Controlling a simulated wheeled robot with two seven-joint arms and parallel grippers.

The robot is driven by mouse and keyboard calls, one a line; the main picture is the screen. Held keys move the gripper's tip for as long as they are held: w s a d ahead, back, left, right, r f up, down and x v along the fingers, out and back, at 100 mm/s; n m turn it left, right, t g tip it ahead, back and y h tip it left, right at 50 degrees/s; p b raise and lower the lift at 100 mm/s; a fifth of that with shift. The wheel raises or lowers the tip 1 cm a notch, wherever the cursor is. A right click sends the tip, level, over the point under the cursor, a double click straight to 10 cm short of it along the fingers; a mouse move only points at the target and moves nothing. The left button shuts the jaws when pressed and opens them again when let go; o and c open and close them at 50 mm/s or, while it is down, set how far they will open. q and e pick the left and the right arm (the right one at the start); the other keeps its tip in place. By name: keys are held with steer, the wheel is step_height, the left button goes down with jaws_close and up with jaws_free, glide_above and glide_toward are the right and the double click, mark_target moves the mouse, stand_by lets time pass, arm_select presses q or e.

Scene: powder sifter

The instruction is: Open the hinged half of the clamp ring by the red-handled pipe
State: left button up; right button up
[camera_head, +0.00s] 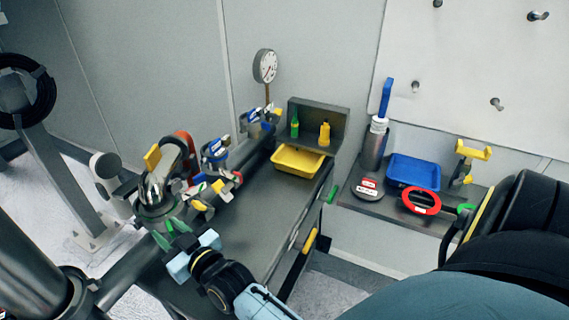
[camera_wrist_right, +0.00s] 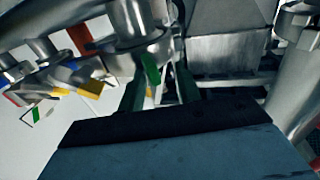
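The pipe with the red handle (camera_head: 187,143) stands at the left end of the dark bench in the head view. A metal clamp ring (camera_head: 153,209) sits around the base of its silver body. In the right wrist view the silver flanged body (camera_wrist_right: 130,22) is close ahead, with a small green tab (camera_wrist_right: 151,68) below it. My right gripper (camera_head: 171,234) is just in front of the ring, and its fingers (camera_wrist_right: 160,92) stand apart on either side of the green tab. I see no grip on it; contact is unclear. My left gripper is not in view.
Other clamped pipe fittings (camera_head: 216,153) with yellow and blue parts stand behind on the bench. A yellow tray (camera_head: 297,162) is at the back. A shelf at right holds a blue tray (camera_head: 413,171) and a red ring (camera_head: 421,201). The bench's middle is clear.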

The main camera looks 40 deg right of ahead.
steer(key=s+d+b, duration=0.3)
steer(key=s+d, duration=0.2)
steer(key=s, duration=0.7)
steer(key=s+d+f+g, duration=0.1)
steer(key=s+f+g, duration=0.4)
steer(key=f, duration=0.3)
steer(key=s+d+f+g+h+b, duration=0.1)
steer(key=s+d+f+g, duration=0.1)
steer(key=s+f+g, duration=0.4)
steer(key=shift+f+n+g+h, duration=0.3)
steer(key=shift+f+g, duration=0.1)
steer(key=shift+f, duration=1.25)
steer(key=shift+a, duration=0.1)
